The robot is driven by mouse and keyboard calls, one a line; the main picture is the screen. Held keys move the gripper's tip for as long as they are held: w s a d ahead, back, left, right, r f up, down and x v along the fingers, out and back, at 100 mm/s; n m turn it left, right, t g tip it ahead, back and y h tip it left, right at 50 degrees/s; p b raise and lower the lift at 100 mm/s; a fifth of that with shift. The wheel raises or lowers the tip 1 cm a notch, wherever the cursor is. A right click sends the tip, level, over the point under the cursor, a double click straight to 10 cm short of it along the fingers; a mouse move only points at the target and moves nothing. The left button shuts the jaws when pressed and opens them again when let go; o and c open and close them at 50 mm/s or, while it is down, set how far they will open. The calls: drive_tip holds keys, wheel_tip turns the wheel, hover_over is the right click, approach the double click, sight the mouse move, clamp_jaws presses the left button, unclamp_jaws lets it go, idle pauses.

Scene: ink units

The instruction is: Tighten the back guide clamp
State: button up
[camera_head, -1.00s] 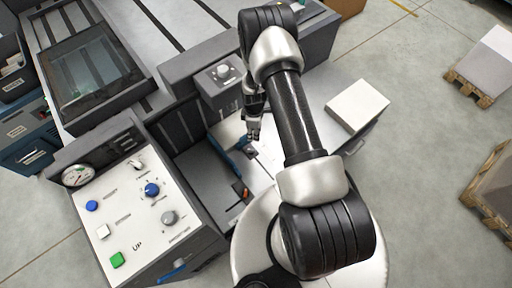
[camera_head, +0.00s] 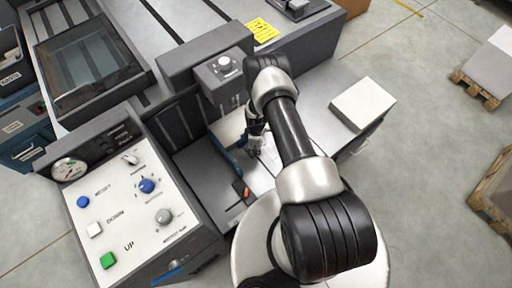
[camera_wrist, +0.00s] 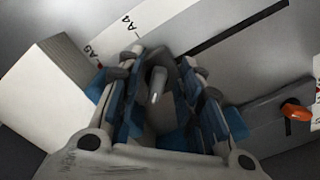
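My gripper (camera_head: 255,148) is low over the pale feed bed, beside the blue guide strip (camera_head: 224,157) in the head view. In the wrist view, my gripper's two blue-padded fingers (camera_wrist: 163,62) stand either side of a dark clamp with a light grey lever (camera_wrist: 157,84), apparently the back guide clamp. Gaps show beside the lever, and I cannot tell whether either finger touches it. The fingers hide the clamp in the head view. Another clamp with an orange lever (camera_head: 242,190) sits nearer the control panel; its orange end (camera_wrist: 296,112) shows right in the wrist view.
A control panel (camera_head: 128,222) with buttons and knobs stands at the left. A grey housing with a white knob (camera_head: 224,63) rises behind my gripper. A white paper stack (camera_head: 362,104) lies to the right, and it probably also fills the wrist view's left side (camera_wrist: 45,95).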

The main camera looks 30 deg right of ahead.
drive_tip(key=shift+c, duration=0.3)
clamp_jaws()
idle(0.5)
drive_tip(key=m, duration=0.1)
drive_tip(key=m+b, duration=0.1)
drive_tip(key=m, duration=0.1)
drive_tip(key=m+b, duration=0.1)
drive_tip(key=shift+s+a+f, duration=0.1)
drive_tip(key=shift+s+a, duration=0.1)
drive_tip(key=shift+a, duration=0.05)
drive_tip(key=m, duration=0.1)
drive_tip(key=m+b, duration=0.1)
drive_tip(key=m, duration=0.1)
drive_tip(key=m+b, duration=0.1)
drive_tip(key=m, duration=0.1)
drive_tip(key=shift+s+a, duration=0.1)
drive_tip(key=shift+a, duration=0.2)
drive_tip(key=m, duration=0.1)
drive_tip(key=m+b, duration=0.1)
drive_tip(key=m, duration=0.2)
drive_tip(key=shift+a+m+b, duration=0.3)
drive_tip(key=shift+b, duration=0.05)
drive_tip(key=shift+a+m, duration=0.15)
drive_tip(key=shift+m, duration=0.95)
drive_tip(key=shift+a+m, duration=0.1)
drive_tip(key=shift+m, duration=1)
